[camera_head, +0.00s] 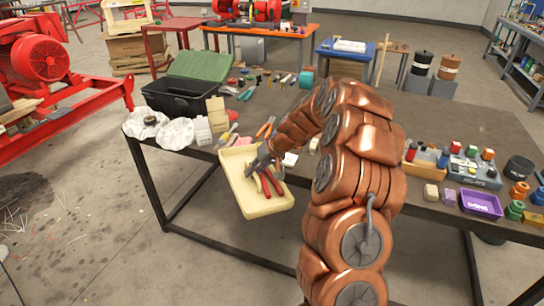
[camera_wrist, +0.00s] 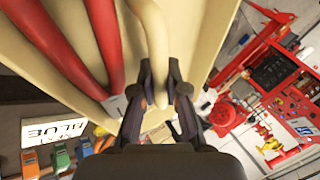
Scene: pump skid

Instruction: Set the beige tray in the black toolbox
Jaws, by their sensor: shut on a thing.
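The beige tray (camera_head: 267,208) is held in the air at the table's front edge, tilted in the picture, with red-handled tools (camera_head: 272,184) lying in it. My gripper (camera_head: 262,163) reaches into the tray from above. In the wrist view, my gripper (camera_wrist: 158,88) is shut on a narrow beige part of the tray (camera_wrist: 190,30), beside the red handles (camera_wrist: 112,42). The exact grip is partly hidden. The black toolbox (camera_head: 180,104) stands at the table's left rear, behind and left of the tray. Its inside looks dark, and a green lid-like piece (camera_head: 200,66) rises behind it.
A purple bin (camera_head: 480,204) and several coloured parts crowd the table's right side. The floor (camera_head: 105,225) in front at left is open.

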